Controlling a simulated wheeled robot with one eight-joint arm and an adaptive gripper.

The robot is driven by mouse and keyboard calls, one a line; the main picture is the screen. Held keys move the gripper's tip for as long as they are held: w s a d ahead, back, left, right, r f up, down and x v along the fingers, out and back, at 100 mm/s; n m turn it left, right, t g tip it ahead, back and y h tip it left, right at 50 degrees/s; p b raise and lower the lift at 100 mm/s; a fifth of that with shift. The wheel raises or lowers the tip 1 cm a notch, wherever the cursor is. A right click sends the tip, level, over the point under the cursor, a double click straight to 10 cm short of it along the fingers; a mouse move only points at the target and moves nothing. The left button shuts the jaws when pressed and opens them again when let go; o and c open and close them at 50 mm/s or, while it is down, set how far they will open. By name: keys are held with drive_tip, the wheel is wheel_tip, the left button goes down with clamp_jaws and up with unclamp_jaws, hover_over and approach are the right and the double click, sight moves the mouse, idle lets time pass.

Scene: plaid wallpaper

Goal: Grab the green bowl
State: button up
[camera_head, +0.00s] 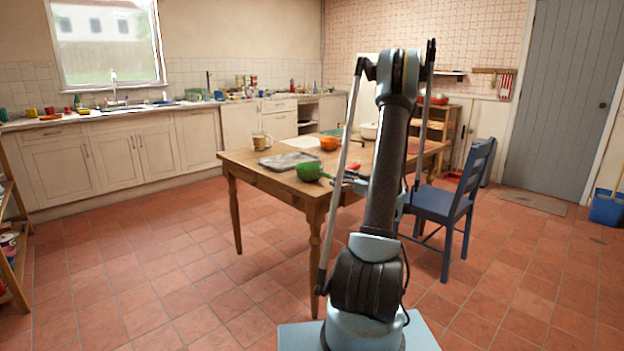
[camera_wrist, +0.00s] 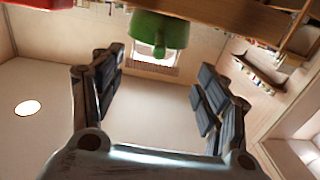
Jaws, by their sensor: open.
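A green bowl (camera_head: 310,171) with a stubby handle sits near the front edge of the wooden table (camera_head: 264,178). In the wrist view, which looks upside down, the green bowl (camera_wrist: 162,30) is at the top centre, ahead of my fingers and apart from them. My gripper (camera_wrist: 160,68) is open, with nothing between its two padded fingers. In the head view my arm stands in front of the table's right part and mostly hides the gripper.
A blue chair (camera_head: 444,203) is at the table's right side. Tiled floor is free in front and to the left.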

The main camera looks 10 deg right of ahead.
sight(319, 173)
drive_tip(key=x, duration=0.6)
drive_tip(key=shift+w+a, duration=0.2)
drive_tip(key=shift+w, duration=0.1)
drive_tip(key=shift+f+x, duration=0.2)
drive_tip(key=shift+x, duration=0.7)
drive_tip(key=shift+f+x, duration=0.2)
drive_tip(key=shift+x, duration=0.7)
drive_tip(key=shift+f+x, duration=0.2)
drive_tip(key=shift+x, duration=0.65)
drive_tip(key=shift+w+d, duration=0.1)
drive_tip(key=shift+d, duration=0.05)
clamp_jaws()
